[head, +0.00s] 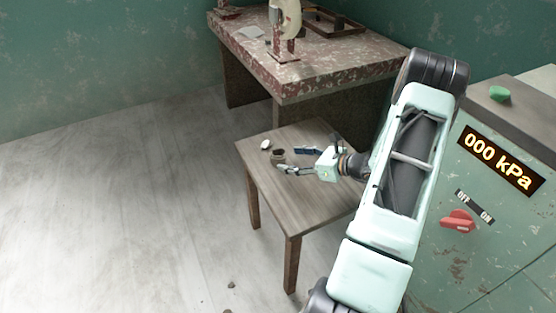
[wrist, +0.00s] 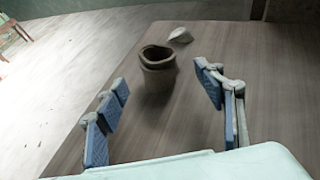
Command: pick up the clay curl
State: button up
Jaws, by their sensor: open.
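The clay curl (wrist: 158,74) looks like a grey-brown rolled ring, standing upright on the wooden table in the wrist view. In the head view the curl (head: 278,155) is small and dark, just past my fingertips. My gripper (head: 290,159) is low over the table, with its blue-padded fingers spread. In the wrist view my gripper (wrist: 163,84) is open and empty, with the curl ahead, roughly between the fingertips. I cannot tell whether the tips reach around its sides.
A small pale lump (wrist: 180,35) lies on the wooden table (head: 270,187) behind the curl. A red mottled bench (head: 320,70) stands behind. A green cabinet (head: 440,265) with a pressure display is at the right. Floor at left is mostly clear.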

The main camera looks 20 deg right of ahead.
aim_at(286, 158)
jog(key=b+x, duration=0.1)
jog(key=x, duration=0.3)
jog(key=shift+w+a+f, duration=0.2)
jog(key=shift+w+a, duration=0.05)
jog(key=shift+c, duration=0.6)
jog(key=c, duration=1.2)
jog(key=shift+c, duration=0.2)
jog(key=shift+r, duration=0.15)
